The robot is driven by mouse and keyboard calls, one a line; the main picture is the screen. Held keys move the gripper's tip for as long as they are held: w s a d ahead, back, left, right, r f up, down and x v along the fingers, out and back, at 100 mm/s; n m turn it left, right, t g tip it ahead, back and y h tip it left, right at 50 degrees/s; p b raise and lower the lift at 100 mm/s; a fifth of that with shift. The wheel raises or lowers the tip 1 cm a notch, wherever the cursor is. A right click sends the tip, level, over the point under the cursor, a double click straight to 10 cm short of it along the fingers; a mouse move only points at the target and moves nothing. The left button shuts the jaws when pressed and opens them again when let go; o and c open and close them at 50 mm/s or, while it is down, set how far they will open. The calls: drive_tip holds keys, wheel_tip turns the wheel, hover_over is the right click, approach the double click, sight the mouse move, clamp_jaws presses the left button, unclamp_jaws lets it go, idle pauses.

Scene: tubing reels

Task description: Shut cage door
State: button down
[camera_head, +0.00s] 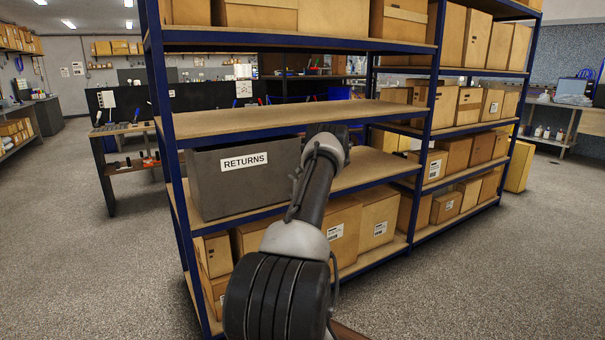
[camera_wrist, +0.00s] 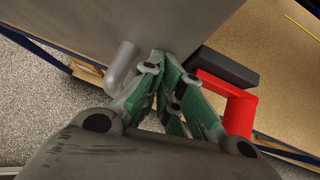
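No cage door can be made out in either view. In the head view my gripper (camera_head: 326,131) is at the shelf rack, by the right end of a grey bin labelled RETURNS (camera_head: 245,177). My arm hides its fingers there. In the wrist view my gripper (camera_wrist: 163,62) has its green-padded fingers drawn together at the tips, with nothing visible between them. A grey surface (camera_wrist: 130,22) fills the top of that view. A bent grey handle-like bar (camera_wrist: 121,66) stands just left of the fingers. Whether they touch it is unclear.
The blue-framed rack has wooden shelves (camera_head: 290,119) and several cardboard boxes (camera_head: 378,217). A red bracket-shaped piece (camera_wrist: 241,112) with a dark block (camera_wrist: 229,67) lies right of my fingers. Open floor (camera_head: 90,270) lies left of the rack. A workbench (camera_head: 125,127) stands behind it.

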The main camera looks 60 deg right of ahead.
drive_tip(key=v, duration=1.2)
